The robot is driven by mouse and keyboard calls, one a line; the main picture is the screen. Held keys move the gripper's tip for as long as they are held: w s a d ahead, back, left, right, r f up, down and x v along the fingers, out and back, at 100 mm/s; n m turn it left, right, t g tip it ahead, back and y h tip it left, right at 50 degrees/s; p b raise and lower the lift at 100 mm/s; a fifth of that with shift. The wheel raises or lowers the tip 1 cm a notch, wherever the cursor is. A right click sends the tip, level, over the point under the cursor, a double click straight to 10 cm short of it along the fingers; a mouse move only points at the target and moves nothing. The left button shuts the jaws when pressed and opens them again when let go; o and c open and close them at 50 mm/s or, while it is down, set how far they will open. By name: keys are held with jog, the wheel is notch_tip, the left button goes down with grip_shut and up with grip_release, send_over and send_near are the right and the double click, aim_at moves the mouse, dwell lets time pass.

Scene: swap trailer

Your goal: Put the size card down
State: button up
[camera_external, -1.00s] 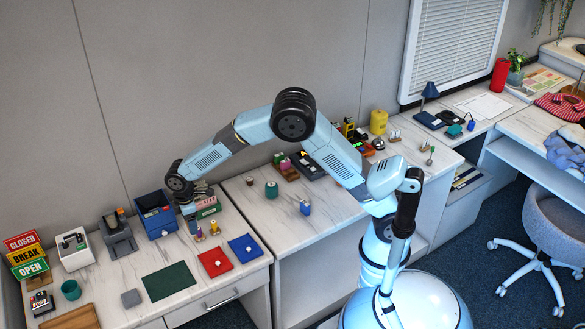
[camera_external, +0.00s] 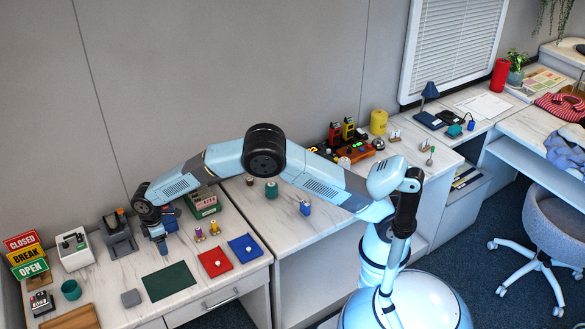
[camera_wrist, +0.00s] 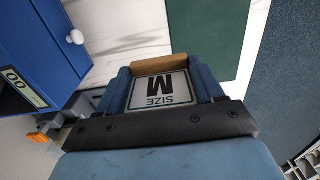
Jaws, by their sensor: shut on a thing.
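The size card (camera_wrist: 160,91), white with "SIZE M" in black and a dark border, is held between the fingers of my gripper (camera_wrist: 166,85) in the wrist view. In the external view my gripper (camera_external: 162,245) points down above the left worktop, just behind the dark green mat (camera_external: 168,281). The card itself is too small to make out there. The green mat also shows in the wrist view (camera_wrist: 208,30), bare and beyond the fingertips. The gap between card and worktop cannot be judged.
A blue box (camera_wrist: 40,35) with a white knob stands close on the left in the wrist view. A green box (camera_external: 204,205), small spools (camera_external: 199,234), a red mat (camera_external: 215,262) and a blue mat (camera_external: 245,248) lie to the right.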

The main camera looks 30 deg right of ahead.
send_over(156, 262)
jog(key=f, duration=0.5)
jog(key=shift+w+f, duration=0.2)
jog(key=shift+f, duration=0.15)
notch_tip(156, 262, down, 3)
jog(key=shift+r, duration=0.15)
jog(key=o, duration=1)
jog(key=shift+s, duration=0.1)
notch_tip(156, 262, up, 12)
